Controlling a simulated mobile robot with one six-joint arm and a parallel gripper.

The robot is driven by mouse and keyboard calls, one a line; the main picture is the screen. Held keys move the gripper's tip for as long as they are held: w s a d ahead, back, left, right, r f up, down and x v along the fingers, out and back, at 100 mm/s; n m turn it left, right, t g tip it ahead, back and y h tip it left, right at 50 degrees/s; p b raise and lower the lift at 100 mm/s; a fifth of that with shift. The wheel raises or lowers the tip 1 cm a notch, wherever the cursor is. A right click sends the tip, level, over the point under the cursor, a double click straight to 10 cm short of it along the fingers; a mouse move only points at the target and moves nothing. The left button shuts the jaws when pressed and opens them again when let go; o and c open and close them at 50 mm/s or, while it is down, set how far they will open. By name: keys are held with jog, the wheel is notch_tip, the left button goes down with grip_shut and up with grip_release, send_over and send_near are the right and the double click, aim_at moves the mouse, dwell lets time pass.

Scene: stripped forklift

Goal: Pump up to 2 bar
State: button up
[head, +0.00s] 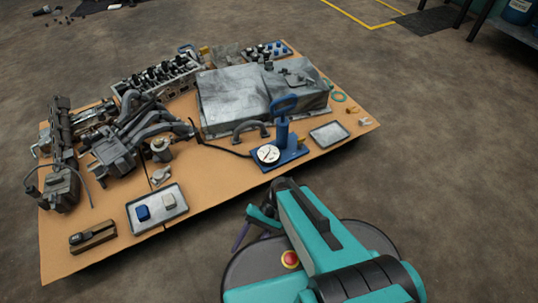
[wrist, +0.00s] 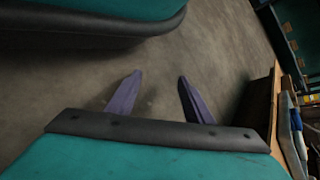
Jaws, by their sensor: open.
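A blue hand pump (head: 282,130) stands upright on a blue base near the front edge of the board, with a loop handle on top. A round white dial gauge (head: 268,154) sits on the left of its base, with a dark hose running off to the left. The reading is too small to make out. My gripper (wrist: 156,98) is open and empty, with two purple fingers over bare floor in the wrist view. In the head view it is low in front of the board, apart from the pump and mostly hidden by my arm.
A grey metal casing (head: 235,98) lies behind the pump. An empty tray (head: 328,134) is to its right. A tray (head: 134,222) with a blue and a pale block stands front left. Engine parts (head: 118,152) crowd the left side. The floor in front is clear.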

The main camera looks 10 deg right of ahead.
jog(key=c, duration=0.4)
jog(key=shift+s+r+p, duration=0.1)
jog(key=shift+p, duration=0.45)
grip_shut()
jog(key=shift+s+d+r+t+h+p, duration=0.1)
jog(key=shift+t+h+p, duration=0.2)
jog(key=shift+p, duration=0.5)
jog(key=p, duration=0.2)
jog(key=shift+s+d+t+h+p, duration=0.1)
jog(key=shift+d+t+h+p, duration=0.05)
jog(key=shift+t+h+p, duration=0.15)
jog(key=shift+s+d+p, duration=0.1)
jog(key=shift+d+p, duration=0.1)
jog(key=shift+p, duration=0.6)
jog(key=shift+d+f+t+p, duration=0.1)
jog(key=shift+f+t+p, duration=0.15)
jog(key=shift+p, duration=0.2)
jog(key=shift+f+h, duration=0.1)
jog(key=shift+h, duration=0.2)
jog(key=shift+s, duration=0.15)
